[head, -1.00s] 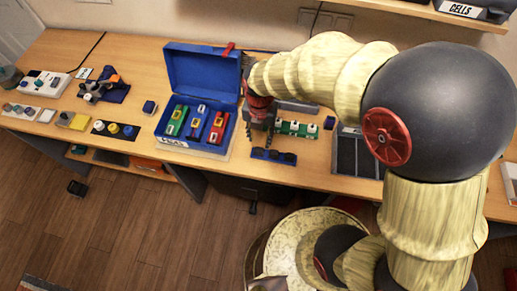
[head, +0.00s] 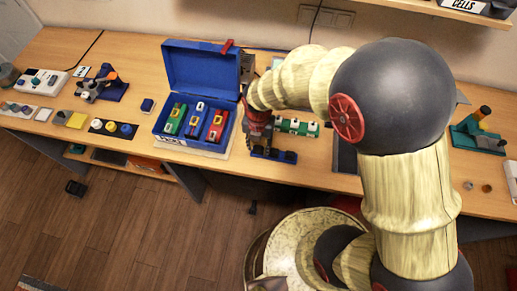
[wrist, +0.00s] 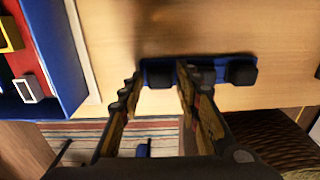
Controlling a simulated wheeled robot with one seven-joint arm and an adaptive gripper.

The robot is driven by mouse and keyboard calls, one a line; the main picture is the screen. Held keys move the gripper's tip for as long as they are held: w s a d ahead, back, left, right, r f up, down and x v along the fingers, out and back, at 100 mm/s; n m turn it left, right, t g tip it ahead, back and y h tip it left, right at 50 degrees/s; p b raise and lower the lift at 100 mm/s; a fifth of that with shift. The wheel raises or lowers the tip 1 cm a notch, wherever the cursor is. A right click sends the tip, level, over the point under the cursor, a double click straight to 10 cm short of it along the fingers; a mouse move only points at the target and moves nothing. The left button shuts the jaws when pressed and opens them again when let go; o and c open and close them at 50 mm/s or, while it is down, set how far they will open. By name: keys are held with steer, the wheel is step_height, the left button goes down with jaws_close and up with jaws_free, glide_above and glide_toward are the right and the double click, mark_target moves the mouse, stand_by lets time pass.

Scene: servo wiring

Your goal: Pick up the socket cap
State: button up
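A blue strip holder with black socket caps (head: 290,156) lies near the front edge of the table, just right of the open blue case. My gripper (head: 254,150) is over its left end and hides part of it. In the wrist view the blue strip (wrist: 222,63) crosses beyond my fingertips. One black socket cap (wrist: 241,74) stands clear to the right, and another dark cap is partly hidden behind the right finger. My gripper (wrist: 160,72) is open, with the strip's left end showing between its fingertips.
The open blue case (head: 203,62) with green, blue and red pieces stands just left of my gripper. A green board with white parts (head: 297,126) lies behind the strip. Black mat with round caps (head: 112,129) lies far left.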

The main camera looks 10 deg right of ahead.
steer(key=shift+c, duration=1.2)
steer(key=c, duration=0.4)
steer(key=shift+c, duration=0.2)
steer(key=shift+r, duration=0.15)
steer(key=shift+r, duration=0.55)
steer(key=s+a+r+p, duration=0.1)
steer(key=s+r+p, duration=0.2)
steer(key=s+r, duration=0.8)
steer(key=s, duration=0.3)
steer(key=shift+r, duration=0.3)
